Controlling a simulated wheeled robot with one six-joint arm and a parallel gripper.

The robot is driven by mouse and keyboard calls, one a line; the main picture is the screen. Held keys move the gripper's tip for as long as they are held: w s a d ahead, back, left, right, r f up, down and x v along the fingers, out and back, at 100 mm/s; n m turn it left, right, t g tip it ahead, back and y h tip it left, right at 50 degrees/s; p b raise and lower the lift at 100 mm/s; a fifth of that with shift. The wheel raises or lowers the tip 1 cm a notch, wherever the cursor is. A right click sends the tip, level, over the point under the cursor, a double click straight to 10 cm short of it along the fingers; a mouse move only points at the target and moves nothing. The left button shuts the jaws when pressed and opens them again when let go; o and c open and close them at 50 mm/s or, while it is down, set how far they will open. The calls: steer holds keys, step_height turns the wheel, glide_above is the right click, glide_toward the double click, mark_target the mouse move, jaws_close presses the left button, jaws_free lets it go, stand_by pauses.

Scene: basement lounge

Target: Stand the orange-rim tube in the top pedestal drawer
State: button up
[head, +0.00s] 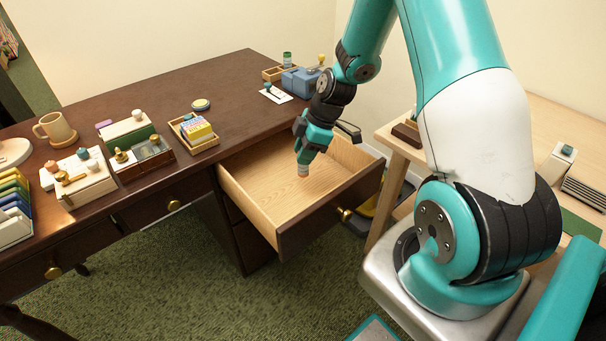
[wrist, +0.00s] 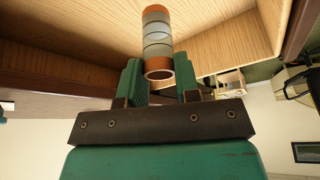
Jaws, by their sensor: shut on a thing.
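The orange-rim tube (wrist: 157,35) is grey with bands and has an orange rim at each end. My gripper (wrist: 158,68) is shut on it, with one green finger on each side near one end. In the head view the lower part of the tube (head: 303,170) shows below my gripper (head: 304,158), looking upright. The top pedestal drawer (head: 262,228) is pulled open, and its pale wood inside looks empty. The tube is over or inside the drawer, near its middle. I cannot tell whether it touches the drawer floor.
The drawer has raised walls and a front with a brass knob (head: 345,214). The dark desk (head: 236,90) above holds a card tray (head: 203,146), a mug (head: 54,129), boxes and a blue device (head: 301,80). A light wood table (head: 545,120) stands at right.

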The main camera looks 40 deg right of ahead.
steer(key=shift+f+b, duration=0.3)
steer(key=shift+f, duration=3.15)
steer(key=o, duration=0.9)
steer(key=shift+f, duration=0.1)
steer(key=a+p+v, duration=0.1)
steer(key=v, duration=1.1)
step_height(320, 180, up, 6)
glide_above(304, 173)
steer(key=s+a, duration=0.1)
steer(key=a, duration=0.1)
steer(key=s+a+r+m+g, duration=0.1)
steer(key=s+a+r, duration=0.2)
steer(key=a, duration=0.2)
steer(key=s+a+r+m, duration=0.1)
steer(key=s+a+r, duration=0.1)
steer(key=a+r, duration=0.25)
steer(key=s+a+r+m, duration=0.1)
steer(key=s+a+r, duration=0.1)
steer(key=s+a, duration=0.3)
steer(key=s+a+r+m+g, duration=0.1)
steer(key=s+a, duration=0.4)
steer(key=s, duration=0.5)
step_height(304, 173, up, 2)
steer(key=shift+r+m, duration=0.1)
steer(key=shift+m, duration=0.6)
